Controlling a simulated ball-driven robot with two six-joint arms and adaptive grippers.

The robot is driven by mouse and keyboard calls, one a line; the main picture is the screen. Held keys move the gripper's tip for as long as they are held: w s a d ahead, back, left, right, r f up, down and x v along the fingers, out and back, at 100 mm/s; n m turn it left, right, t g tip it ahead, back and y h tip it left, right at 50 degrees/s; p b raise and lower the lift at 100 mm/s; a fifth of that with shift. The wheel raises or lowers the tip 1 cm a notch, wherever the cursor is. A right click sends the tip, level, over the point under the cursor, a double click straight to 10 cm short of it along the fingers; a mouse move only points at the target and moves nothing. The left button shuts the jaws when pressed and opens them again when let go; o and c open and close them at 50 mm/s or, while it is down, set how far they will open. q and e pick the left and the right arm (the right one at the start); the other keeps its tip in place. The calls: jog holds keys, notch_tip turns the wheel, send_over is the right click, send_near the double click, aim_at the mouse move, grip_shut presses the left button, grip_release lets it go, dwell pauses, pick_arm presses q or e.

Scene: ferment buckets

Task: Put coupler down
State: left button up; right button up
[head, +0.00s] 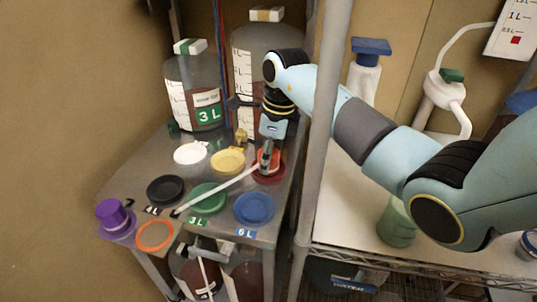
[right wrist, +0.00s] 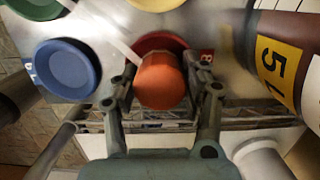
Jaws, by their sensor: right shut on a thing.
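An orange-red coupler (right wrist: 160,82) sits between the fingers of my right gripper (right wrist: 160,92), which is shut on it. In the head view my right gripper (head: 267,158) points down over the red dish (head: 270,178) at the right side of the grey table. The red dish also shows in the right wrist view (right wrist: 158,41), just beyond the coupler. Whether the coupler touches the dish I cannot tell. My left gripper is not in view.
White (head: 190,153), yellow (head: 228,161), black (head: 166,189), green (head: 209,198), blue (head: 254,208) and orange (head: 155,235) dishes fill the table. A purple coupler (head: 112,213) stands front left. A white rod (head: 217,191) lies across. Large jugs (head: 195,90) stand behind; a rack post (head: 322,120) rises right.

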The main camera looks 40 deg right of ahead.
aim_at(277, 153)
jog(key=shift+f, duration=0.1)
jog(key=o, duration=1.3)
jog(key=shift+c, duration=0.2)
jog(key=shift+r, duration=0.45)
notch_tip(277, 153, up, 11)
jog(key=s+d+b, duration=0.1)
jog(key=b, duration=0.1)
jog(key=shift+s+r, duration=0.15)
jog(key=shift+s, duration=0.05)
jog(key=shift+d, duration=0.1)
